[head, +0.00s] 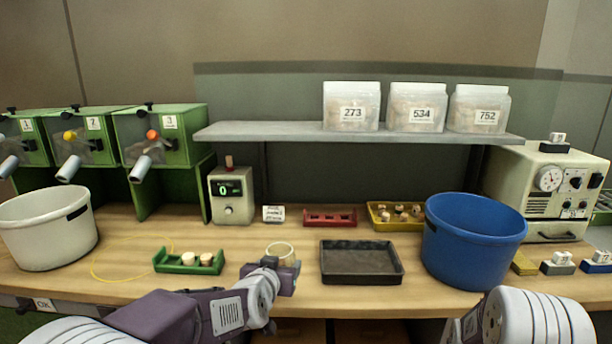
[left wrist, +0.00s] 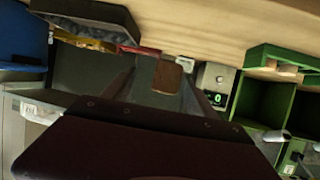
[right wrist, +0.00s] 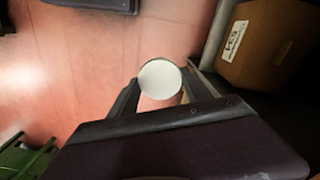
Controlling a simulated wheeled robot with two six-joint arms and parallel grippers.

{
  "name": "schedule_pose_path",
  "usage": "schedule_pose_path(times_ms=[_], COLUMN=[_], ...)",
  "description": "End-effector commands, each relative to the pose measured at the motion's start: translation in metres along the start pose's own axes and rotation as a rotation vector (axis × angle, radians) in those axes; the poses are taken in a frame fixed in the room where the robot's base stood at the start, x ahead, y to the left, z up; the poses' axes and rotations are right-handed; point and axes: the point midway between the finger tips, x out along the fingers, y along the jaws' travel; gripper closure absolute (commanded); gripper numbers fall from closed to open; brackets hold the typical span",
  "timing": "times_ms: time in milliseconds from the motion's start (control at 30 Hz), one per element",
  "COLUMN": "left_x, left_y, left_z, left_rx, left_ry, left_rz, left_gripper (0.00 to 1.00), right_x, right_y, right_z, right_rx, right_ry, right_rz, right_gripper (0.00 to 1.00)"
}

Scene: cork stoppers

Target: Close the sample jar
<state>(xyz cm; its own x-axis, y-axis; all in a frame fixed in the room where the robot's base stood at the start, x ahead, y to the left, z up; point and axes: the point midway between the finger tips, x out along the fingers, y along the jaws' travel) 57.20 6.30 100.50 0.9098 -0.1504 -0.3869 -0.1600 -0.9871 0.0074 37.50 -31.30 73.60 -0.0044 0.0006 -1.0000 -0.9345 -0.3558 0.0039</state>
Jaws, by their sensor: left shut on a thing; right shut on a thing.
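My left gripper (head: 286,268) is over the front of the table in the head view. In the left wrist view it is shut on a brown cork stopper (left wrist: 166,77). A pale ring (head: 280,250) shows just behind this gripper; I cannot tell if it lies on the table. My right gripper (right wrist: 158,88) is outside the head view. In the right wrist view it is shut on a round, white-topped thing, seemingly the sample jar (right wrist: 160,79), held over the reddish floor. I cannot tell whether its top is open.
A green rack (head: 189,268) with pale corks, a dark tray (head: 361,278), a red rack (head: 330,224) and a yellow tray (head: 380,222) with several corks are on the table. A white bucket (head: 45,235) and a blue bucket (head: 472,250) stand at the sides.

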Motion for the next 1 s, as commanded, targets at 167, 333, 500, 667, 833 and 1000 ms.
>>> schedule_pose_path(times_ms=[167,333,500,667,833,1000], left_x=[0.0,0.0,0.0,0.0,0.0,0.0], left_y=[0.0,0.0,0.0,0.0,0.0,0.0], left_z=[-0.001,-0.001,-0.001,-0.001,-0.001,-0.001], left_rx=[0.0,0.0,0.0,0.0,0.0,0.0], left_ry=[0.003,0.003,0.002,0.003,0.003,0.002], left_rz=[0.0,0.0,0.0,0.0,0.0,0.0], left_gripper=[1.0,1.0,1.0,1.0,1.0,1.0], right_x=[-0.021,-0.047,-0.079,-0.105,-0.111,-0.111], right_y=[-0.033,-0.061,-0.083,-0.084,-0.068,-0.058], right_z=[0.015,0.041,0.076,0.103,0.109,0.113], right_rx=[-0.102,-0.273,-0.543,-0.855,-1.066,-1.194], right_ry=[0.003,0.004,0.004,0.003,0.0,-0.001], right_rz=[-0.004,-0.004,-0.004,-0.003,0.0,0.001], right_gripper=[0.8,0.8,0.8,0.8,0.8,0.8])
